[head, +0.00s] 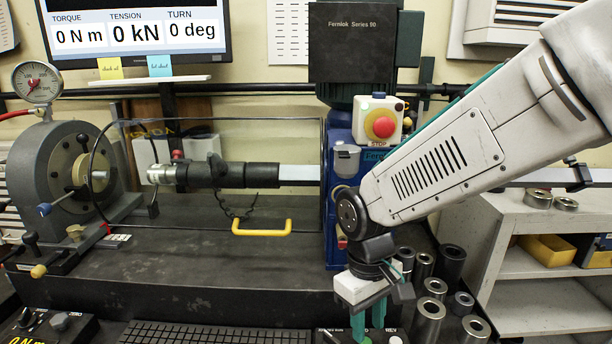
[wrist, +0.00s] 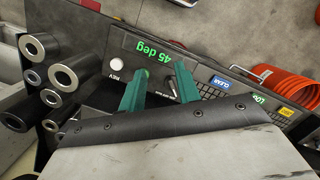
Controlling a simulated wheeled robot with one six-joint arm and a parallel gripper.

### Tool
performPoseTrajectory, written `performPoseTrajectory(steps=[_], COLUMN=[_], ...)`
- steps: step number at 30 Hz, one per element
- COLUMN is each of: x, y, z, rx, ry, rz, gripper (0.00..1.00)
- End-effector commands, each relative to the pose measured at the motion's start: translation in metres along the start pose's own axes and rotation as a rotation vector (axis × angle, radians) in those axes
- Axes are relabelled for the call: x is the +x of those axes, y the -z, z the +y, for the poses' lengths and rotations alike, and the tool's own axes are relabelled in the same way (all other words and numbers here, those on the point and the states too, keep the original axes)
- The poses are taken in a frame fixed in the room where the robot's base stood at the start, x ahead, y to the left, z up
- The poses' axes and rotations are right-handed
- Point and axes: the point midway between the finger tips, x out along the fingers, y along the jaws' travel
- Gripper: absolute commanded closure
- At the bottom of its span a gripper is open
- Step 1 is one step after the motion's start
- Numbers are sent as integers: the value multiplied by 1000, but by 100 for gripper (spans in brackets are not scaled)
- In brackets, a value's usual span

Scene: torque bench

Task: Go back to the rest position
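My gripper (head: 368,328) hangs low at the bottom of the head view, right of centre, over the bench's front edge. Its green fingers point down at a control box with a "REV" label. In the wrist view my gripper (wrist: 160,72) has its two green fingers apart, with nothing between them. The control box (wrist: 172,50) shows "45 deg" in green. A green button (wrist: 146,73) lies near the left fingertip and a white REV button (wrist: 118,63) lies further left. I cannot tell whether a fingertip touches the box.
Several metal sleeves (head: 428,318) stand close to the right of my gripper. A keyboard (head: 210,333) lies to its left. The torque machine with its yellow handle (head: 262,229) and the red stop button (head: 381,124) are behind.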

Motion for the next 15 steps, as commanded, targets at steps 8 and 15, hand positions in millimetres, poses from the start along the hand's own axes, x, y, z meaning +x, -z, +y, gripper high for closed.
performPoseTrajectory(steps=[8,15], x=[-49,-70], y=[-104,-181], z=[30,41], rx=[254,455], ry=[17,17], rz=[33,124], gripper=[67,67])
